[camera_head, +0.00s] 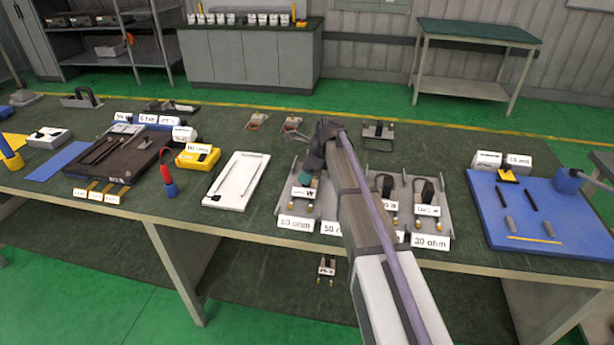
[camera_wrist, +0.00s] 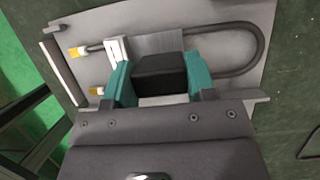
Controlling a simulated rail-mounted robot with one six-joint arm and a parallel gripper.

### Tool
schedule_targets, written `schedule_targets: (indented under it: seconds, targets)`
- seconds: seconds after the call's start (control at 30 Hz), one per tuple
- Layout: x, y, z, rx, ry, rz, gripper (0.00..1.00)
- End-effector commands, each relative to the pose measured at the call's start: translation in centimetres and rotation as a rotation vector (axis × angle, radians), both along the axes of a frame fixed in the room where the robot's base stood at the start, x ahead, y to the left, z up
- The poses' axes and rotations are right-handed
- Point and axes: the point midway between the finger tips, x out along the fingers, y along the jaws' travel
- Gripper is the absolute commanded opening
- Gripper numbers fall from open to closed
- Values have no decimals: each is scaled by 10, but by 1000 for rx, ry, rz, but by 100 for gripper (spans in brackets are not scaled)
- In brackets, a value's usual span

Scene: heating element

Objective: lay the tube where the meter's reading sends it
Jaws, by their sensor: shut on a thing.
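My gripper (camera_head: 306,178) is over the grey tray labelled what looks like 60 ohm (camera_head: 296,222), leftmost in the row. In the wrist view its teal fingers (camera_wrist: 160,82) are shut on the black block of the tube. The tube (camera_wrist: 248,45) is a dark U with brass ends and a white tag. It lies flat over the grey tray (camera_wrist: 200,18); I cannot tell whether it touches. The yellow meter (camera_head: 198,156) stands left of the trays; its small sign seems to read 60 ohm. My arm hides part of the tray marked 50.
Other tubes (camera_head: 384,188) sit in trays to the right, one marked 30 ohm (camera_head: 430,241). A white board (camera_head: 238,181) lies left of the trays. A blue mat (camera_head: 480,205) with rods is at right. A dark case (camera_head: 115,163) and a red probe (camera_head: 168,178) are at left.

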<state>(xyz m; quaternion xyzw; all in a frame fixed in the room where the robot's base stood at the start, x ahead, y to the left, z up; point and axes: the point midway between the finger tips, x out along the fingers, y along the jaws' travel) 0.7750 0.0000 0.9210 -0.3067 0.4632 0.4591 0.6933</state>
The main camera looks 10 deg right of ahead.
Motion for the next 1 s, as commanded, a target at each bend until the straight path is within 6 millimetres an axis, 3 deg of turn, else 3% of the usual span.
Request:
schedule_targets:
  seconds: [0.1,0.13,0.37,0.6,0.73,1.0]
  targets:
    - [0,0,-5,0,0,0,15]
    - [0,0,-4,0,0,0,53]
    - [0,0,-3,0,0,0,75]
    - [0,0,-2,0,0,0,76]
    - [-1,-1,8,0,0,0,76]
    - [-9,-21,70,0,0,-1,76]
